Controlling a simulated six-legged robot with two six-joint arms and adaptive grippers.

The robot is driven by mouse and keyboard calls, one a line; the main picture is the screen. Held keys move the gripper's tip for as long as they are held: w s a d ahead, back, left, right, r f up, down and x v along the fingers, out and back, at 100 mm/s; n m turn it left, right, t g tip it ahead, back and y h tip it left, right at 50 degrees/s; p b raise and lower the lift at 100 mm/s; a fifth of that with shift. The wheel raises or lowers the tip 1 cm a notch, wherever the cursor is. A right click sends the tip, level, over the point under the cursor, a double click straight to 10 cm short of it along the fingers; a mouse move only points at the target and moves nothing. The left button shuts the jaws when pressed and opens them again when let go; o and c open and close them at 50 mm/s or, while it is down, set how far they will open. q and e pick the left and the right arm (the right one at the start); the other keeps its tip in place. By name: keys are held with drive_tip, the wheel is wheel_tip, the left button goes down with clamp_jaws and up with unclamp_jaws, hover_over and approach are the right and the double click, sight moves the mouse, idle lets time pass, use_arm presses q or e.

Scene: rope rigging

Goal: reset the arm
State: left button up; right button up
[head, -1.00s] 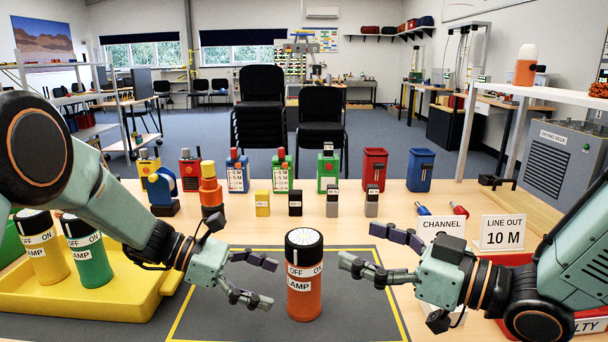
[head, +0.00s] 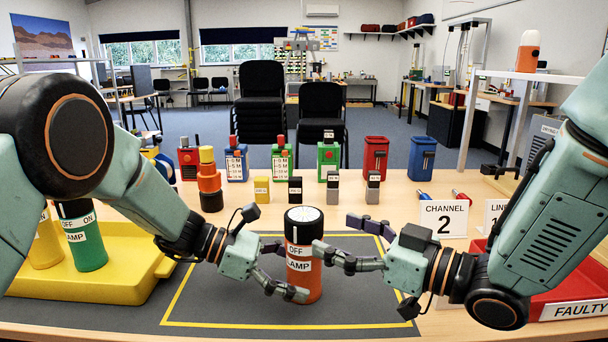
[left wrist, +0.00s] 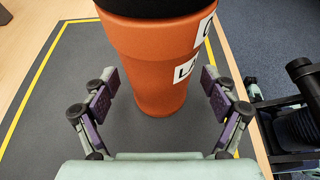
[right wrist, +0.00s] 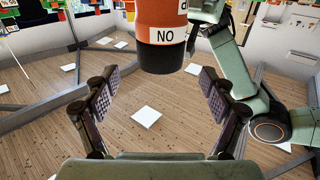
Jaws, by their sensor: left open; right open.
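An orange lamp (head: 300,277) with a black top and OFF and LAMP labels stands upright on the dark mat. My left gripper (head: 284,268) is open at the lamp's left, its lower finger crossing in front of the lamp's base. In the left wrist view the lamp (left wrist: 155,60) stands between the spread fingers, with gaps on both sides. My right gripper (head: 335,235) is open at the lamp's right, one fingertip overlapping the lamp's right edge. In the right wrist view the lamp (right wrist: 163,30) shows beyond and between the open fingers. I cannot tell whether any finger touches it.
A yellow tray (head: 120,290) with a green lamp (head: 83,240) and a yellow lamp is at left. A red FAULTY tray (head: 545,303) and a CHANNEL 2 sign (head: 444,218) are at right. Radios and bins line the back. The mat's front (head: 260,312) is clear.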

sight(301, 221)
drive_tip(key=x, duration=0.8)
drive_tip(key=shift+s+n+g+y, duration=0.1)
drive_tip(key=shift+n+g+y, duration=0.2)
drive_tip(key=shift+n+g, duration=0.15)
drive_tip(key=shift+d+g, duration=0.1)
drive_tip(key=shift+g, duration=0.25)
drive_tip(key=shift+n+y, duration=0.25)
drive_tip(key=shift+y, duration=0.05)
